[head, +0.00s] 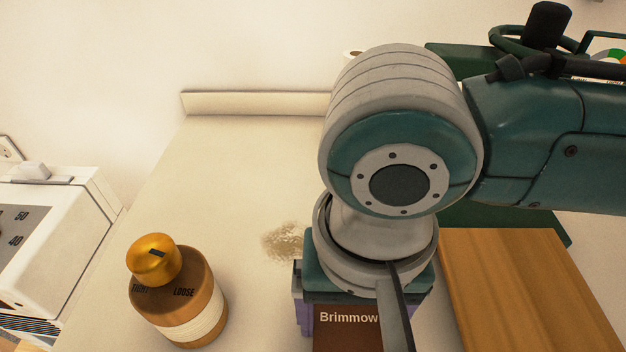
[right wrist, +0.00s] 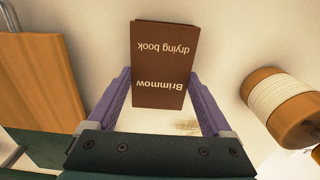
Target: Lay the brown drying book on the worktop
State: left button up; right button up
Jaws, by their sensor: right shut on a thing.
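The brown drying book (right wrist: 160,65) has "Brimmow drying book" printed on its cover and shows upside down in the right wrist view. In the head view only its near part (head: 335,340) shows at the bottom edge, under my right wrist. My right gripper (right wrist: 158,88) has purple fingers, one on each side of the book, and is shut on it. The pale worktop (head: 210,150) spreads beneath. I cannot tell whether the book touches it. My left gripper is in neither view.
A wooden knob-topped spool (head: 178,300) marked "LOOSE" stands left of the book. A wooden board (head: 530,290) lies to the right. A white device with a dial (head: 50,250) is at far left.

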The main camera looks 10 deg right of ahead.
jog(key=o, duration=1.5)
jog(key=shift+f, duration=0.1)
jog(key=shift+c, duration=0.2)
notch_tip(320, 180, up, 11)
jog(key=p, duration=0.3)
jog(key=n+t+y, duration=0.3)
jog(key=n, duration=0.1)
send_near(348, 324)
jog(key=shift+s+a+r, duration=0.15)
jog(key=shift+s, duration=0.25)
jog(key=shift+s+a+r, duration=0.15)
jog(key=shift+s+a, duration=0.05)
jog(key=shift+s, duration=0.2)
jog(key=s+d+f+n+h, duration=0.1)
jog(key=s+d, duration=0.3)
jog(key=d, duration=0.4)
jog(key=shift+d+f+t+h, duration=0.3)
jog(key=shift+d+h, duration=0.1)
jog(key=shift+h, duration=0.5)
